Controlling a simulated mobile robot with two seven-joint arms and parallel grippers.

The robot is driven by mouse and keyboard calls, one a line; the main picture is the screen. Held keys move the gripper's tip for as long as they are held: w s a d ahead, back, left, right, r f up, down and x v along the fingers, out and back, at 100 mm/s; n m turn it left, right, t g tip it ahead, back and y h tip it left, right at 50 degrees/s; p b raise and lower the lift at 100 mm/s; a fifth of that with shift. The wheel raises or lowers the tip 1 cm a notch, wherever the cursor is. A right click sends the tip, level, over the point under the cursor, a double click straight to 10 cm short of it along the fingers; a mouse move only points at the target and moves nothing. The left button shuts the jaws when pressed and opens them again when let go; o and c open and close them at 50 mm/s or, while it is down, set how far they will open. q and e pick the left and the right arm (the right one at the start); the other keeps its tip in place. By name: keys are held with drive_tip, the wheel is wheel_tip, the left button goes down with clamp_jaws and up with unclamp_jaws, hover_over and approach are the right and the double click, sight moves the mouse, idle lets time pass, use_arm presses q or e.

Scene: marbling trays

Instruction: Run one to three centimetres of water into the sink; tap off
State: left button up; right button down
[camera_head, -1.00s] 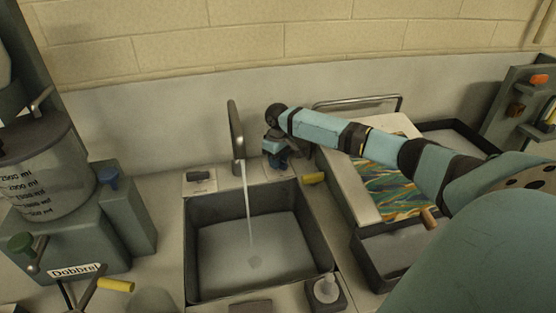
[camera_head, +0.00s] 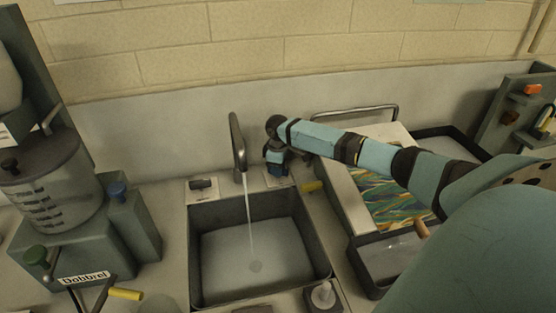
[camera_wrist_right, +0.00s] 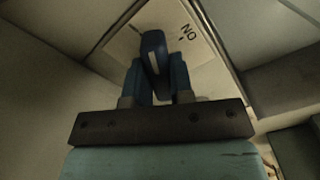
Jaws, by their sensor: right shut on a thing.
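The sink (camera_head: 193,250) is a dark rectangular basin with a pale, shallow layer of water (camera_head: 285,258) over its bottom; I cannot read the depth. The drain shows through the water. The curved metal tap (camera_head: 237,140) stands behind it, and a thin stream (camera_head: 249,215) runs from it into the sink. My right gripper (camera_head: 278,168) is at the control plate right of the tap. In the right wrist view its fingers (camera_wrist_right: 154,82) are shut on a dark blue lever (camera_wrist_right: 153,48), beside a plate (camera_wrist_right: 125,45) lettered "ON". My left gripper is not in view.
A grey dispenser (camera_head: 90,250) with a clear vessel stands at left. Right of the sink are a tray (camera_head: 365,270) and a board with a marbled sheet (camera_head: 385,195). A small pump-like piece (camera_head: 323,295) sits at the sink's front right corner. My right arm crosses above the right side.

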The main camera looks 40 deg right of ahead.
drive_tip(key=n+p, duration=0.1)
drive_tip(key=n, duration=0.2)
drive_tip(key=shift+r+p, duration=0.1)
drive_tip(key=shift+p, duration=0.2)
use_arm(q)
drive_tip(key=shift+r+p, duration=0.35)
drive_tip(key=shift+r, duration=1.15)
use_arm(e)
drive_tip(key=shift+n, duration=1.3)
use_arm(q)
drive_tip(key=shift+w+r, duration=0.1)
use_arm(e)
drive_tip(key=c, duration=1)
unclamp_jaws()
